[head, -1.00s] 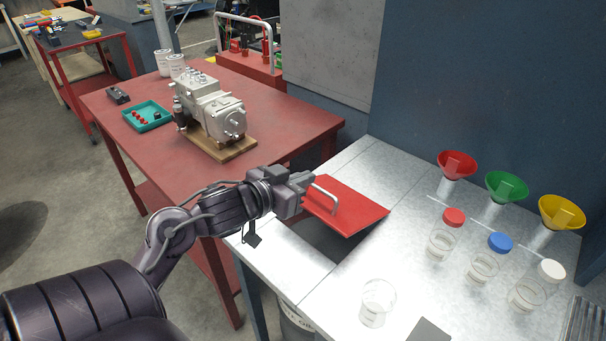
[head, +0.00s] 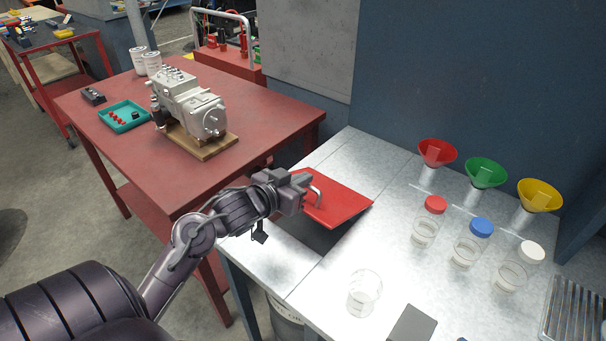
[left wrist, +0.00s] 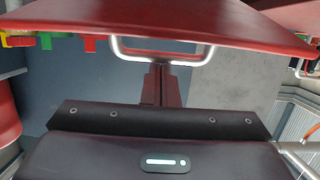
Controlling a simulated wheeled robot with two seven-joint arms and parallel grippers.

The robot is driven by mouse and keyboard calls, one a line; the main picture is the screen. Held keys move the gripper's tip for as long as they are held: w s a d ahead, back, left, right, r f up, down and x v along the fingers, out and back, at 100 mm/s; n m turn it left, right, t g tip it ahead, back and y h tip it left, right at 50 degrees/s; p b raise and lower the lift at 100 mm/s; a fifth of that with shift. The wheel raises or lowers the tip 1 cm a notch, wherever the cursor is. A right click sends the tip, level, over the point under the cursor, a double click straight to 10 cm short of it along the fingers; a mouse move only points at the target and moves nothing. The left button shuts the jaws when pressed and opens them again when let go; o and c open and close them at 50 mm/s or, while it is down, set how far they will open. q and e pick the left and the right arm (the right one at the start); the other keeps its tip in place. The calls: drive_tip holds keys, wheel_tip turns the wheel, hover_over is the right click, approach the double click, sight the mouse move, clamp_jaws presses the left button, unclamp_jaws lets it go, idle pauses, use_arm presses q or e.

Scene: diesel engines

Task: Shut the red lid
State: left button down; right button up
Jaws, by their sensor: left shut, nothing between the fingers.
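The red lid (head: 338,200) is a flat panel with a grey bar handle (head: 318,196). It sits tilted, partly raised above a dark opening in the metal bench. In the left wrist view the lid (left wrist: 200,22) spans the top, with the handle (left wrist: 160,52) below its edge. My left gripper (head: 304,182) is shut and empty beside the handle, over the lid's left part. In the left wrist view its closed fingers (left wrist: 160,84) point at the handle's bar; whether they touch it I cannot tell. My right gripper is not in view.
The metal bench (head: 390,170) holds lidded jars (head: 428,225), an empty glass beaker (head: 364,292) and coloured funnels (head: 485,174) to the right. A red table (head: 240,105) with a metal pump (head: 190,105) and a teal tray (head: 124,117) stands at the left.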

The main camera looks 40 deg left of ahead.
use_arm(q)
drive_tip(key=f+b, duration=0.1)
drive_tip(key=s+f+b, duration=0.1)
drive_tip(key=f+t+b, duration=0.1)
drive_tip(key=shift+s+b, duration=0.3)
drive_tip(key=shift+b, duration=0.05)
drive_tip(key=shift+s+f, duration=0.2)
drive_tip(key=shift+s, duration=0.1)
drive_tip(key=shift+s+a+f+p, duration=0.1)
drive_tip(key=shift+s+f+p, duration=0.05)
drive_tip(key=shift+f+p, duration=0.15)
